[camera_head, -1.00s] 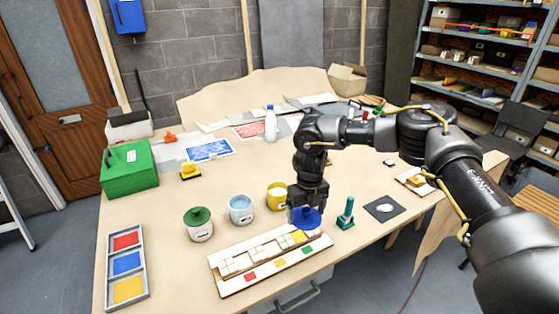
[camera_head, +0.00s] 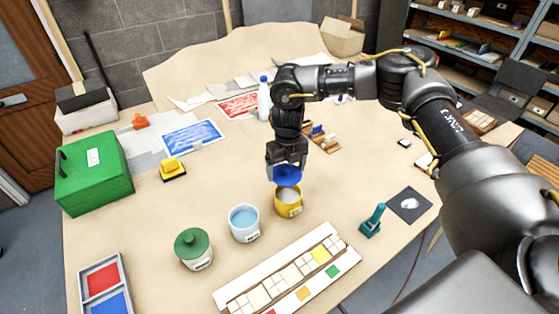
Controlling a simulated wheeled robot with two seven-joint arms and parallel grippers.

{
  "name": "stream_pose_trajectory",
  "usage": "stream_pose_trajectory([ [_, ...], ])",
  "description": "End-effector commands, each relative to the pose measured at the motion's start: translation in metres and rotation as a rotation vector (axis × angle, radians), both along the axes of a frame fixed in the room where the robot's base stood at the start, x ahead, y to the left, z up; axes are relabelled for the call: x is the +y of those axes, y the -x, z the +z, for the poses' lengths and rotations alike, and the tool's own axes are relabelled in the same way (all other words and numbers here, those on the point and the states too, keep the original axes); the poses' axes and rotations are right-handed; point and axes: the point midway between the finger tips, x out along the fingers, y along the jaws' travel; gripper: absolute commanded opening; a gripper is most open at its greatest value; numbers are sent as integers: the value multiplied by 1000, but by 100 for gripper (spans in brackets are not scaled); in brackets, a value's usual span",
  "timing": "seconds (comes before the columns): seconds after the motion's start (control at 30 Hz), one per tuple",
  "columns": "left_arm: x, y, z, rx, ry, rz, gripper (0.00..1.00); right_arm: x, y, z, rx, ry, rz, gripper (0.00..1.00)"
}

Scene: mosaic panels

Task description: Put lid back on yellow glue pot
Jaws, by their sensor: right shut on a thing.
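The yellow glue pot (camera_head: 289,206) stands open on the table, with pale contents showing. My right gripper (camera_head: 287,168) points down and is shut on a blue lid (camera_head: 288,177). The lid is held tilted just above the pot's back rim; I cannot tell whether it touches the rim. The light blue pot (camera_head: 244,224) stands open to the left of the yellow pot. The green-lidded pot (camera_head: 194,249) stands further left. My left gripper is not in view.
A mosaic panel (camera_head: 236,300) with tiles lies in front of the pots. A teal tool (camera_head: 373,221) stands at the right by a dark square mat (camera_head: 409,205). A green box (camera_head: 94,173) and a yellow block (camera_head: 172,169) are at the left. The table behind the pots is fairly clear.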

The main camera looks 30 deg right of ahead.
Motion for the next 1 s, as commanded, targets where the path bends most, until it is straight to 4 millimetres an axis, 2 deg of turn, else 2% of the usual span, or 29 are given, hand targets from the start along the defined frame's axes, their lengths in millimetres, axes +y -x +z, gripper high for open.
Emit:
stream_pose_trajectory([
  [0.03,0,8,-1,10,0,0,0,-1,2,1,-2,-1,-2,63],
  [0.17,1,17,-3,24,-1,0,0,-1,0,-4,2,0,-1,63],
  [0.43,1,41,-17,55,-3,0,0,1,-11,-27,14,1,3,63],
  [0.53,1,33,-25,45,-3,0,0,1,-11,-37,14,1,3,63],
  [0.7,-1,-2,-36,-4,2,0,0,1,-10,-54,15,1,3,63],
  [0.77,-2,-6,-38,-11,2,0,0,2,-11,-59,15,0,3,63],
  [0.87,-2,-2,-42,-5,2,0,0,3,-11,-66,15,-1,5,63],
  [1.0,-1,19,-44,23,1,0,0,3,-11,-70,14,-1,6,63],
])
